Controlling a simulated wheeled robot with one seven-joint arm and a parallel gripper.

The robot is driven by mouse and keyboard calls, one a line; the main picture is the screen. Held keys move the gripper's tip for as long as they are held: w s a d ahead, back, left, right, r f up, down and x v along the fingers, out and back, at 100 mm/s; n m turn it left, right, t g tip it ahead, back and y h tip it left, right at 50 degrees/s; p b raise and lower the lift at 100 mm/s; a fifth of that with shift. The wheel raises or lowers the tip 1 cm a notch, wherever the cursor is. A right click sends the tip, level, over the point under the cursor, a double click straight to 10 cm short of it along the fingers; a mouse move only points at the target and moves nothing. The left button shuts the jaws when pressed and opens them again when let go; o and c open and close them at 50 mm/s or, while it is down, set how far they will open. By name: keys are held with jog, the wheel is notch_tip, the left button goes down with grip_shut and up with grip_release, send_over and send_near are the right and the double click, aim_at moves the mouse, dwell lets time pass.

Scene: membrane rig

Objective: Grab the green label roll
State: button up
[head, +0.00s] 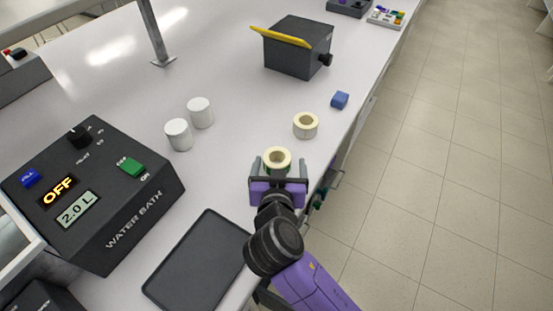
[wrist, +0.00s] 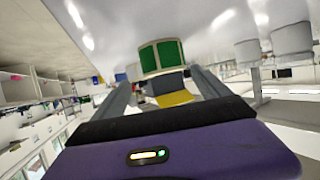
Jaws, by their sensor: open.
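The green label roll (head: 277,154) is a short cream ring with an open core, standing on the white bench near its right edge. Its green label face shows in the wrist view (wrist: 162,57), just ahead of my fingers. My gripper (head: 278,170) is open, with one finger on either side of the roll in the head view. In the wrist view my gripper (wrist: 163,82) also has its fingers spread, with the roll between and beyond their tips. I cannot tell whether a finger touches it. The roll's lower part is partly hidden by my gripper in the head view.
Another cream roll (head: 306,125) stands just beyond, with a blue block (head: 340,100) farther on. Two white cylinders (head: 189,124) stand to the left. The water bath (head: 95,190) and a dark tray (head: 200,262) lie nearer. A grey box (head: 298,52) stands at the back.

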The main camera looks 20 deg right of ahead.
aim_at(277, 152)
jog(key=shift+a+p+x, duration=0.15)
jog(key=shift+p+x, duration=0.35)
jog(key=shift+x, duration=1.4)
jog(key=shift+a+p+x, duration=0.15)
jog(key=shift+p+x, duration=0.3)
jog(key=shift+x, duration=1.4)
jog(key=shift+w, duration=0.15)
jog(key=c, duration=1.5)
jog(key=shift+r, duration=0.1)
